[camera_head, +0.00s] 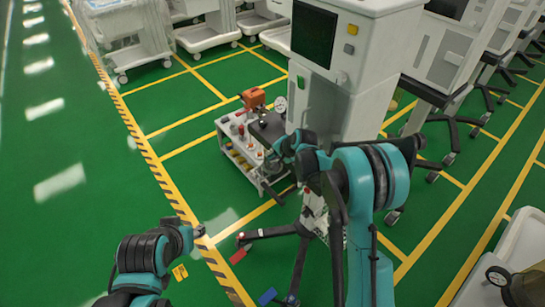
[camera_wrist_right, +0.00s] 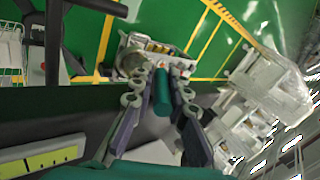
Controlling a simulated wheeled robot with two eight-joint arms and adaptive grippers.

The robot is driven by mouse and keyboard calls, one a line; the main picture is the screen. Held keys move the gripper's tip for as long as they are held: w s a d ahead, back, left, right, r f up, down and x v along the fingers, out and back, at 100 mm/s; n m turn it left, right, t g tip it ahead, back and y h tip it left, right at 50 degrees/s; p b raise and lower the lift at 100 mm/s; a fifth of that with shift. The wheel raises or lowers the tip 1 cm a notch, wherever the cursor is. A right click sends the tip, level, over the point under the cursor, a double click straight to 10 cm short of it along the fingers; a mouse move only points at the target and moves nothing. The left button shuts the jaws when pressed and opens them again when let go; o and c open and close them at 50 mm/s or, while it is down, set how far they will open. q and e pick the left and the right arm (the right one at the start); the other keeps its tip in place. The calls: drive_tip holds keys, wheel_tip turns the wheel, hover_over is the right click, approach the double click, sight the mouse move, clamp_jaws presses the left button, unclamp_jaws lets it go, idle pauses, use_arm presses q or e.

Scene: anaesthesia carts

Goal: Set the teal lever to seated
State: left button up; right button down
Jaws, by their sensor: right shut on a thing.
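The teal lever (camera_wrist_right: 162,92) shows in the right wrist view as a short teal cylinder between the two fingers of my right gripper (camera_wrist_right: 161,82), which is shut on it. In the head view my right gripper (camera_head: 274,161) is beside the lower front of the tall white anaesthesia cart (camera_head: 338,102). The lever cannot be made out there, and its setting cannot be read. My left gripper (camera_head: 198,231) is low at the left over the green floor, away from the cart. Its fingers are too small to tell open from shut.
A small trolley (camera_head: 237,157) holding an orange device (camera_head: 253,98) stands left of the cart. More white carts stand at the back and along the right. Dark cart legs (camera_head: 272,234) spread over the floor. The green floor at the left is clear.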

drive_tip(key=shift+w, duration=0.1)
drive_tip(key=c, duration=1.5)
unclamp_jaws()
drive_tip(key=shift+c, duration=0.2)
drive_tip(key=v, duration=1.2)
